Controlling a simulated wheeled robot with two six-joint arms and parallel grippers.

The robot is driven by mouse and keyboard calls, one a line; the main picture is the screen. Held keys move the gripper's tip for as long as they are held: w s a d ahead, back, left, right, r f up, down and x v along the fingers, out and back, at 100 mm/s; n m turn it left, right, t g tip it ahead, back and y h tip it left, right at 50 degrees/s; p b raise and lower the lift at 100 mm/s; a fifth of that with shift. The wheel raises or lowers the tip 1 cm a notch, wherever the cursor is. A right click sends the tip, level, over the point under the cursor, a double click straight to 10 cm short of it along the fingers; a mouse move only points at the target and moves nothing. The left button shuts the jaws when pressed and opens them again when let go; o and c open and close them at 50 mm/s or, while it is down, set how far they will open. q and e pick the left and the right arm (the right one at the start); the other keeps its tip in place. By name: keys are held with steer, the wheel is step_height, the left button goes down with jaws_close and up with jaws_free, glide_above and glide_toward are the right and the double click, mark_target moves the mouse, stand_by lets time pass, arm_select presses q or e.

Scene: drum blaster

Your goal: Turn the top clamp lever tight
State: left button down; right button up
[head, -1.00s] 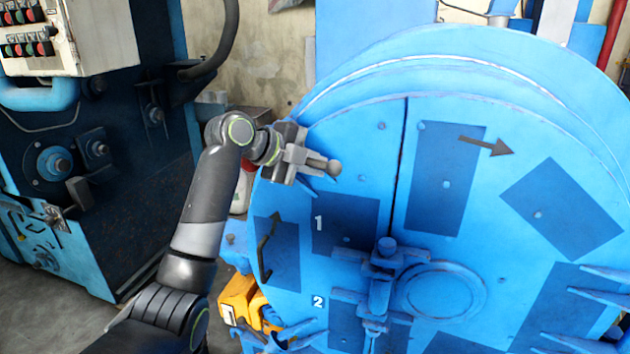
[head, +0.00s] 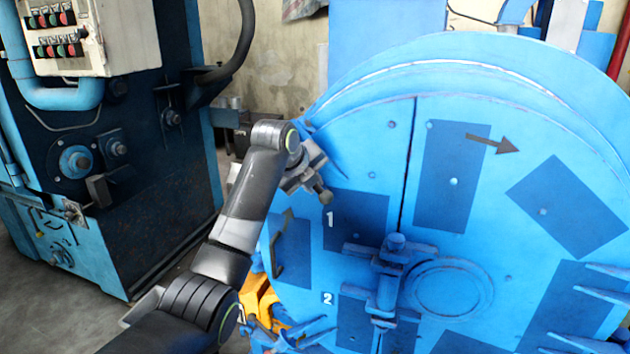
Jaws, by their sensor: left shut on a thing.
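The top clamp lever (head: 324,195) is a short grey bar with a rounded knob at its end. It is at the upper left rim of the big round blue drum door (head: 385,160) and points down and to the right. My left gripper (head: 308,178) is shut on the lever, with the knob sticking out past the fingers. The gripper and wrist hide the rest of the lever and its pivot. A blue pointed clamp part (head: 328,148) shows just above the gripper. My right gripper is not in view.
A blue latch (head: 388,275) stands out from the door's middle, with a round boss beside it. A blue machine with a switch box (head: 95,35) stands at the left. Yellow parts (head: 258,300) lie below.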

arm_select(q)
steer(key=shift+a+f, duration=0.1)
steer(key=shift+f, duration=0.05)
steer(key=c, duration=1.4)
jaws_free()
steer(key=shift+p+v, duration=1.25)
steer(key=shift+v, duration=7.45)
